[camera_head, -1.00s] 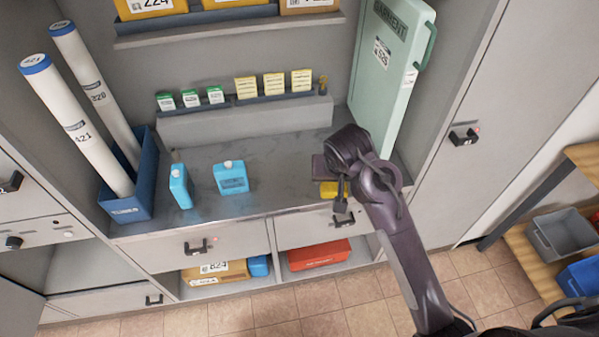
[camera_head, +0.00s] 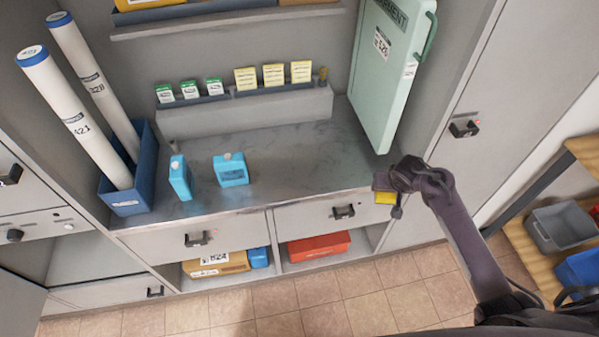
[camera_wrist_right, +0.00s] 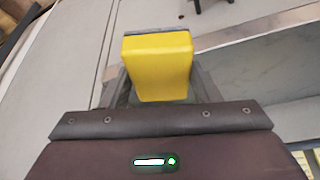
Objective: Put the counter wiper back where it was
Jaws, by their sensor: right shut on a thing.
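The counter wiper (camera_head: 385,198), a yellow block, is held in my right gripper (camera_head: 391,201), in front of the right end of the counter (camera_head: 290,150). In the right wrist view the yellow wiper (camera_wrist_right: 160,68) sits between the two grey fingers of my right gripper (camera_wrist_right: 158,90), which is shut on it. A dark strip runs along the wiper's far edge. The gripper hides part of the wiper in the head view. My left gripper is not in view.
Two light-blue bottles (camera_head: 231,170) and a blue bin (camera_head: 140,190) with white tubes stand on the counter's left. A pale green garment case (camera_head: 385,90) stands at its right. The counter's middle and right are clear. Drawers (camera_head: 328,214) with black handles lie below.

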